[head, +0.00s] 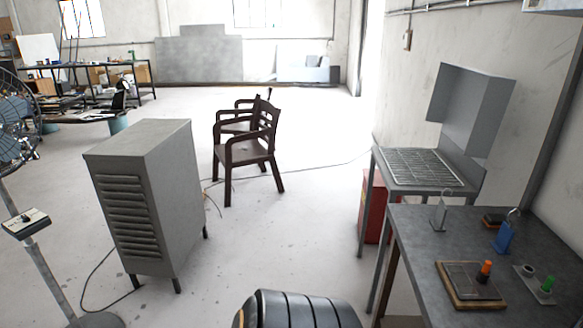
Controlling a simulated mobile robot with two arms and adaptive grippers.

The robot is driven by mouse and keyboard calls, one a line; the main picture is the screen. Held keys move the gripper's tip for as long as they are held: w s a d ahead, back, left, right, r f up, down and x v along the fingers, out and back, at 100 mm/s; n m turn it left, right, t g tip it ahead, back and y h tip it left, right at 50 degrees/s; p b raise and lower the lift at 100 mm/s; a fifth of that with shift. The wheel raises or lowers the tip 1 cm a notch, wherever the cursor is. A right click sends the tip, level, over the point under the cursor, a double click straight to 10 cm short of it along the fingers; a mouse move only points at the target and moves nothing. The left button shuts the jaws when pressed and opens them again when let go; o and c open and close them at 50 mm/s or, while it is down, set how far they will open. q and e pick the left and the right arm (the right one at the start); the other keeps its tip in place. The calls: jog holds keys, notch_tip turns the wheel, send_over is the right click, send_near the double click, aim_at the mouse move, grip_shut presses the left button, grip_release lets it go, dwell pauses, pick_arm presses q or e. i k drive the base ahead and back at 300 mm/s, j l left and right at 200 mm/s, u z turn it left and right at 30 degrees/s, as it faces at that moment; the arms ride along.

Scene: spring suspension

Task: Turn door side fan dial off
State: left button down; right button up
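A standing fan (14,128) with a round wire cage is at the left edge, partly cut off by the frame. A small control box (25,222) with a pale top and dark sides sits on its grey pole (45,275). A small dark knob (27,217) shows on the box top; its setting is too small to read. I cannot tell whether this is the door side fan. Neither of my grippers is in view.
A grey louvred cabinet (152,200) stands right of the fan, with a cable on the floor. Dark wooden chairs (250,150) are behind it. A workbench (420,245) with small tools is at right. A black ribbed form (300,310) at bottom is unclear. Mid floor is open.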

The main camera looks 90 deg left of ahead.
aim_at(24, 217)
jog(key=u, duration=4.45)
jog(key=i+l+u, duration=0.1)
jog(key=i+l, duration=1)
